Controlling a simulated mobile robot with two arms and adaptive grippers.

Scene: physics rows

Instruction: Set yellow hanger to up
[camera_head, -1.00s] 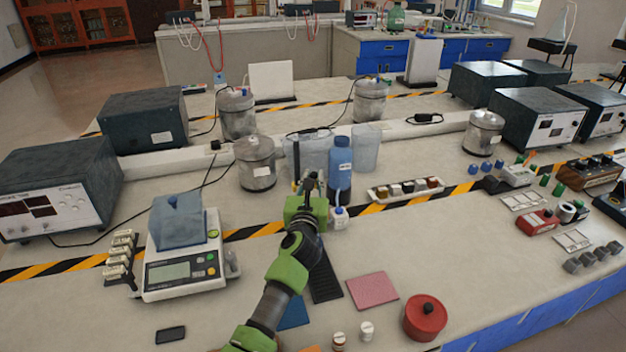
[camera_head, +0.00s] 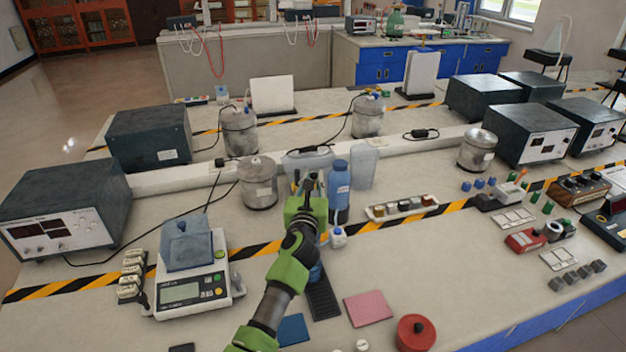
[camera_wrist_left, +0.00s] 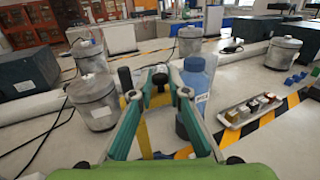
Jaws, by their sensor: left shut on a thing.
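My left gripper (camera_head: 311,181) reaches over the middle of the bench, beside a blue bottle (camera_head: 338,190). In the left wrist view its fingertips (camera_wrist_left: 159,88) are brought together. A narrow upright yellow piece (camera_wrist_left: 143,130), which looks like the yellow hanger, shows between the fingers and runs down from near the tips. The tips hide its upper end, and its tilt is hard to tell. The blue bottle also stands just right of the fingers in the left wrist view (camera_wrist_left: 197,90). My right gripper is not in view.
Metal canisters (camera_head: 259,183) stand left of the gripper, and clear beakers (camera_head: 362,168) stand behind the bottle. A balance (camera_head: 183,292) is at the left. A pink pad (camera_head: 368,308) and red pot (camera_head: 416,333) are in front.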

